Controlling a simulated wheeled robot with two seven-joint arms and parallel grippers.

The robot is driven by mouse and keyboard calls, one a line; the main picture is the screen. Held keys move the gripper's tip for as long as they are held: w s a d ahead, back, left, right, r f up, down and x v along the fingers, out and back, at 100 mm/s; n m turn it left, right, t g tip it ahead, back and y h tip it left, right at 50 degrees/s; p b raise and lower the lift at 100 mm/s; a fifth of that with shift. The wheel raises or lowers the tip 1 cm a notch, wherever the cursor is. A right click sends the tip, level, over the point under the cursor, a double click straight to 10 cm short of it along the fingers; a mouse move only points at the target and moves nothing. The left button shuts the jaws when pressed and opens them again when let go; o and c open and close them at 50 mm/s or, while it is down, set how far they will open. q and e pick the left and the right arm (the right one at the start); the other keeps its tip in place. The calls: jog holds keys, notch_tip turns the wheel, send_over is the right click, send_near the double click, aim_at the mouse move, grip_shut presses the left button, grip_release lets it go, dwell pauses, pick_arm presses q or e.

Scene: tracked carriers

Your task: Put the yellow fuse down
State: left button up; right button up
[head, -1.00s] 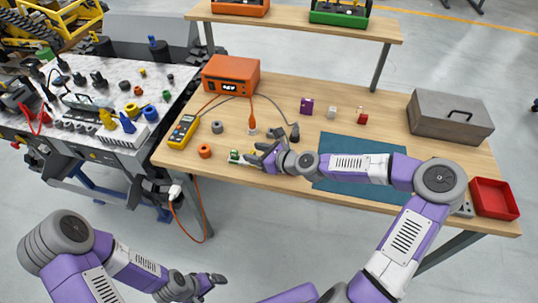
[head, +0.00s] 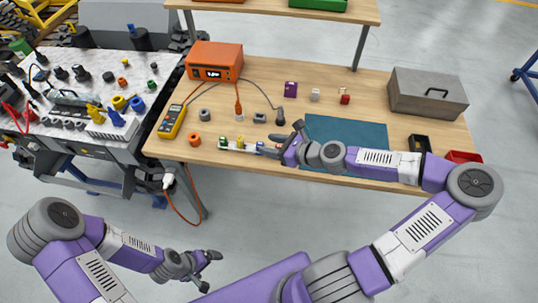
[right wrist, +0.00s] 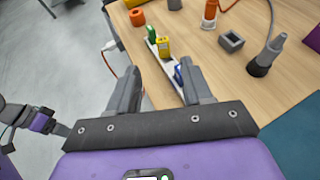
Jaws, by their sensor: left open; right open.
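The yellow fuse (head: 240,142) stands in a white strip holder (head: 232,149) near the table's front edge. In the right wrist view the yellow fuse (right wrist: 163,46) is between a green fuse (right wrist: 152,33) and a blue fuse (right wrist: 178,76) in the same strip. My right gripper (head: 280,139) is open and empty, to the right of the yellow fuse and apart from it. In the right wrist view the open fingers (right wrist: 159,67) point toward the strip, with the blue fuse nearest them. My left gripper (head: 212,270) is open and empty, low in front of the table.
An orange ring (head: 194,141), a yellow multimeter (head: 172,122) and a grey square ring (head: 260,118) lie around the strip. A teal mat (head: 350,130) lies under my right arm. A grey toolbox (head: 428,92) stands at the right.

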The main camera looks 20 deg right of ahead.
jog(key=s+a+f+n+g+y, duration=0.1)
jog(key=s+a+f+n+g, duration=0.25)
jog(key=a+f+n, duration=0.4)
jog(key=s+a+f+n+g, duration=0.3)
jog(key=s+a+f+n, duration=0.3)
jog(key=f, duration=0.3)
jog(key=s+f+n+g+h, duration=0.4)
jog(key=s+f+n, duration=0.4)
jog(key=n, duration=0.5)
jog(key=shift+s+d+f, duration=0.4)
jog(key=shift+f, duration=0.55)
pick_arm(q)
jog(key=shift+c, duration=0.3)
